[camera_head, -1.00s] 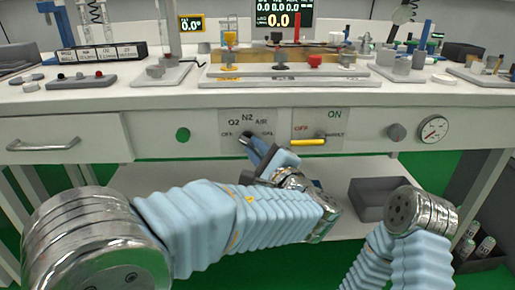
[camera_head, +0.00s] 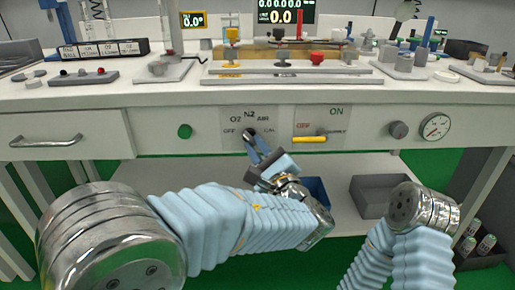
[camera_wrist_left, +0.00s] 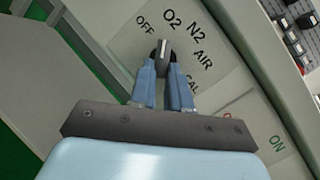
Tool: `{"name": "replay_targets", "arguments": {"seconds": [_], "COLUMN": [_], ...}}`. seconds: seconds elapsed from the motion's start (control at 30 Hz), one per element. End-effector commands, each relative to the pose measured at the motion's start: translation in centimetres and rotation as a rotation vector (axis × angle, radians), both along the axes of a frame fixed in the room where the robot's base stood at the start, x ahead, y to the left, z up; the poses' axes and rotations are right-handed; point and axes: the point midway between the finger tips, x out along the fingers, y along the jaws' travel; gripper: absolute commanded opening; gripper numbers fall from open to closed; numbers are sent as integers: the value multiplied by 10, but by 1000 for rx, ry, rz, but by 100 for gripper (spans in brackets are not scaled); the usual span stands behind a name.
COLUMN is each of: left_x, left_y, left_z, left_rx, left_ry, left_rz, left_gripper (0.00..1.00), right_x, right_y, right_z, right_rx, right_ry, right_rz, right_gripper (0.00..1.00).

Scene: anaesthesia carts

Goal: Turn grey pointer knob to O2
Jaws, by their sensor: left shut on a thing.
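The grey pointer knob (camera_wrist_left: 163,50) sits on a light grey label plate (camera_wrist_left: 126,44) marked OFF, O2, N2, AIR and CAL. In the left wrist view its pale pointer line points close to the O2 label (camera_wrist_left: 171,20). In the head view the knob (camera_head: 249,133) is small and partly covered by the fingers. My left gripper (camera_wrist_left: 164,58) is shut on the knob, with one blue finger on each side of it. It also shows in the head view (camera_head: 252,142), reaching up to the panel from below. My right gripper is out of view.
A green button (camera_head: 184,131) is left of the plate. A yellow-handled ON/OFF lever (camera_head: 309,139), a dark knob (camera_head: 398,130) and a gauge (camera_head: 435,127) are to the right. The worktop above holds several fixtures. A grey bin (camera_head: 378,195) stands on the shelf below.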

Motion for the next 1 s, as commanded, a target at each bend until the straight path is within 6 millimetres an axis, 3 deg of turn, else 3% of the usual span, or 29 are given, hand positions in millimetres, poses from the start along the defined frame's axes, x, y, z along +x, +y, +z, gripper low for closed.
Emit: {"name": "replay_targets", "arguments": {"seconds": [0.03,0.07,0.1,0.23,0.5,0.63,1.0], "left_x": [0,0,0,0,-1,-11,-88], "left_y": [0,0,0,0,0,-6,-38], "left_z": [-1,0,0,0,0,-2,-18], "left_rx": [0,0,-1,0,-1,-1,2], "left_ry": [1,1,1,1,0,0,0], "left_rz": [1,1,0,1,-1,-3,-3], "left_gripper": [0,18,24,42,42,42,42], "right_x": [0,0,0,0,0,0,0], "right_y": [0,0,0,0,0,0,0], "right_z": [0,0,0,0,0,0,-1], "right_rx": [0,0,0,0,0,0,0], "right_ry": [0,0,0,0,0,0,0], "right_rz": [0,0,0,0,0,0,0], "right_gripper": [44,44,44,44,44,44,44]}}
